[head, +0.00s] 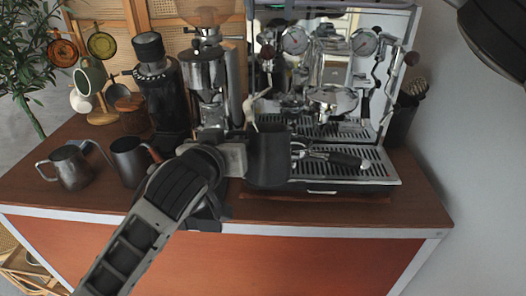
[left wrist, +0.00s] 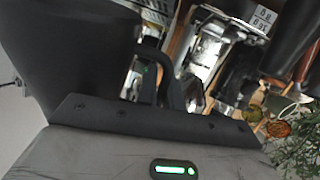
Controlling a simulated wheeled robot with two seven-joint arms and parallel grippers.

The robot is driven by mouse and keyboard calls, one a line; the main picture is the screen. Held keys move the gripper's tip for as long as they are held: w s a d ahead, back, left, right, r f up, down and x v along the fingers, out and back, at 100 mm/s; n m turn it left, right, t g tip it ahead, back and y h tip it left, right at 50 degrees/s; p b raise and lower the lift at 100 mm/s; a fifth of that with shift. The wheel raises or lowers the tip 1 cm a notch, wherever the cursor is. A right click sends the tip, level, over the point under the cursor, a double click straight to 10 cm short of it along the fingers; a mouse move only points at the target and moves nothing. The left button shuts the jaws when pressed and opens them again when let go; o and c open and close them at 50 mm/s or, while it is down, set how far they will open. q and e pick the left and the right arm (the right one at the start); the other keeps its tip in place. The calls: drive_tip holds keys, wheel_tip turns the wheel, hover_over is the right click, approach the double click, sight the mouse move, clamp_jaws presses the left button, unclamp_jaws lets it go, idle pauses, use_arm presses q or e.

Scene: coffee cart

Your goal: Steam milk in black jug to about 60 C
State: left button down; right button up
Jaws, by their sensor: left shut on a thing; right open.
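My left gripper (head: 240,159) is shut on the black jug (head: 268,158), which it holds upright in front of the espresso machine's left side. In the left wrist view the jug (left wrist: 70,50) fills the upper left, and its handle (left wrist: 155,58) is between the fingers. The steam wand (head: 251,112) comes down from the machine (head: 335,90) to the jug's mouth. Its tip looks to be at or just inside the rim; how deep, I cannot tell. The milk and any temperature reading are hidden.
A steel jug (head: 68,167) and a dark jug (head: 130,160) stand on the counter at left. Two grinders (head: 155,85) (head: 203,85) stand behind my left arm. A portafilter (head: 345,159) sits over the drip tray (head: 370,178). Cups hang from a rack at back left. The front right counter is clear.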

use_arm(q)
drive_tip(key=s+f+b, duration=0.3)
drive_tip(key=s+f, duration=0.3)
drive_tip(key=s, duration=0.1)
drive_tip(key=shift+f, duration=0.2)
use_arm(e)
drive_tip(key=shift+f, duration=1.65)
use_arm(q)
drive_tip(key=shift+s, duration=0.15)
use_arm(e)
drive_tip(key=shift+r, duration=0.1)
drive_tip(key=shift+r+p, duration=1.05)
drive_tip(key=shift+r, duration=0.05)
use_arm(q)
drive_tip(key=d+v, duration=0.1)
drive_tip(key=v, duration=0.6)
drive_tip(key=shift+s+d, duration=0.3)
drive_tip(key=shift+s, duration=0.05)
drive_tip(key=shift+f, duration=0.1)
use_arm(e)
drive_tip(key=shift+f, duration=0.1)
